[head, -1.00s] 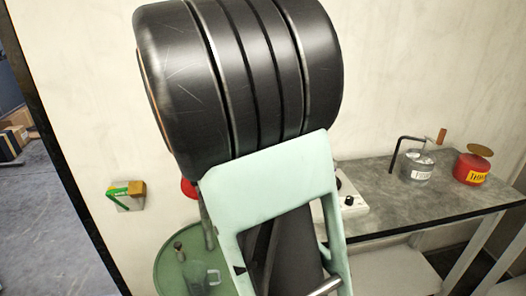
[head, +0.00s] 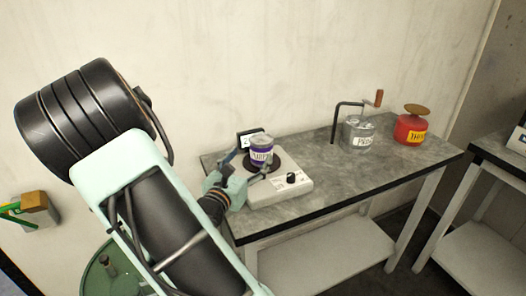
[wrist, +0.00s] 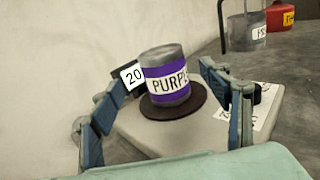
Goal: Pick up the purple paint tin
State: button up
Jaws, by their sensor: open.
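The purple paint tin (head: 262,151) is a grey metal tin with a purple band and a label reading "PURPLE". It stands upright on the dark round plate of a white device (head: 292,186) on the grey bench. In the wrist view the tin (wrist: 167,77) is at the middle, just beyond the fingertips. My gripper (head: 259,163) is at the near side of the tin. It is open, with one finger to the left and one to the right of the tin in the wrist view (wrist: 160,88). I see no contact between fingers and tin.
A small black stand with a "20" card (wrist: 132,75) is close behind the tin's left side. A grey tin with a crank (head: 358,133) and a red can (head: 410,126) stand farther right on the bench (head: 350,168). A green round table (head: 97,275) is at lower left.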

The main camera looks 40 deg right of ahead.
aim_at(259, 141)
jog(key=x, duration=0.7)
jog(key=shift+s+d+f, duration=0.1)
jog(key=shift+f, duration=0.1)
jog(key=shift+r, duration=0.1)
jog(key=c, duration=1.7)
jog(key=shift+r, duration=0.55)
notch_tip(259, 141, up, 3)
jog(key=shift+f+p, duration=0.15)
jog(key=shift+p, duration=0.15)
jog(key=s+a+r, duration=0.6)
jog(key=a, duration=0.1)
jog(key=s+a+r+b, duration=0.1)
jog(key=s+a+r, duration=0.2)
jog(key=shift+s+a, duration=0.15)
jog(key=shift+a, duration=0.15)
